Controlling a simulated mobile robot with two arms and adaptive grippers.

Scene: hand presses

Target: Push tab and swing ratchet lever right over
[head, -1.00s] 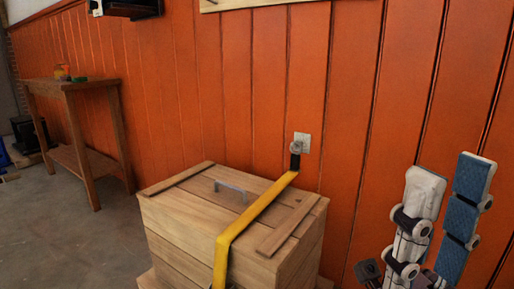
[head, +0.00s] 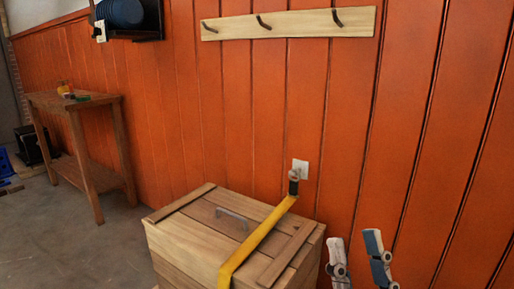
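A yellow strap (head: 258,243) runs from a dark end fitting (head: 294,187) at a small wall plate (head: 301,168) down across the lid of a wooden crate (head: 190,230). It passes over the crate's front edge and leaves the picture at the bottom. No ratchet lever or tab can be made out; the lower part of the strap is out of view. My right gripper (head: 355,242) is at the bottom right, just right of the crate. Its two pale and blue fingers stand apart with nothing seen between them. My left gripper is not in view.
The crate lid has a grey handle (head: 232,216). An orange panelled wall (head: 420,130) stands close behind. A hook rack (head: 290,23) and a dark shelf (head: 130,30) hang on it. A wooden table (head: 75,103) stands at the left, with bare floor (head: 60,240) in front.

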